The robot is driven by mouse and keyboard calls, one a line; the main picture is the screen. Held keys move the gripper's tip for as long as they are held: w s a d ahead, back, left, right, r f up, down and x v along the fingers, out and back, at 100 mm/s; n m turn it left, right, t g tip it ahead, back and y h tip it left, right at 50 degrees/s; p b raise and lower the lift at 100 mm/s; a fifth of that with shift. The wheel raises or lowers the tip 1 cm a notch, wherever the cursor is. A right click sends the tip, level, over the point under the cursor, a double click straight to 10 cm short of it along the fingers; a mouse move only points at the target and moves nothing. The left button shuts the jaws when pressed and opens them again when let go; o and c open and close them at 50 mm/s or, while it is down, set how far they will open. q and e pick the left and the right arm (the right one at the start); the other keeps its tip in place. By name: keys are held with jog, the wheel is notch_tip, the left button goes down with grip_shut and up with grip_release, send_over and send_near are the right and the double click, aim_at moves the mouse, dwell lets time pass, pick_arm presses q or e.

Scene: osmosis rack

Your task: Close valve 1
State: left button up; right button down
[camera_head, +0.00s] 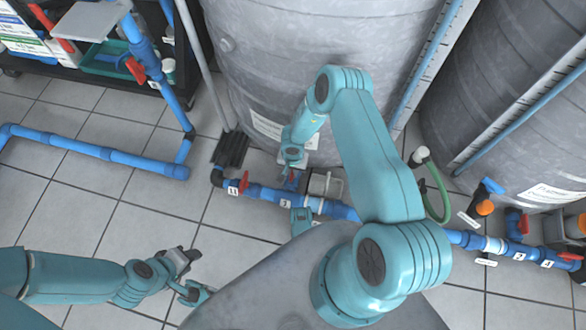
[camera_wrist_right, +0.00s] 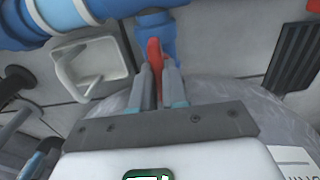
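Blue pipework runs along the floor with red valve handles and small white number labels. One red handle (camera_head: 244,182) stands by the label that seems to read 1 (camera_head: 232,188). Another red handle (camera_head: 291,177) is at my right gripper (camera_head: 293,184), near the label that seems to read 2 (camera_head: 285,203). In the right wrist view a red handle (camera_wrist_right: 154,52) on a blue valve body (camera_wrist_right: 156,25) lies between the fingers of my right gripper (camera_wrist_right: 158,80), which look closed against it. My left gripper (camera_head: 192,276) is open and empty above the floor tiles at lower left.
Large grey tanks (camera_head: 290,60) stand behind the pipes. More valves (camera_head: 515,225) are at the right. A blue pipe frame (camera_head: 100,152) and a shelf with a green tray (camera_head: 100,58) are at left. Tiled floor is clear at lower left.

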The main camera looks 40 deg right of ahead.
jog(key=shift+f+m, duration=0.1)
jog(key=shift+m, duration=0.4)
jog(key=m, duration=1.6)
jog(key=shift+m, duration=0.7)
jog(key=c, duration=1.1)
grip_release()
jog(key=shift+c, duration=0.2)
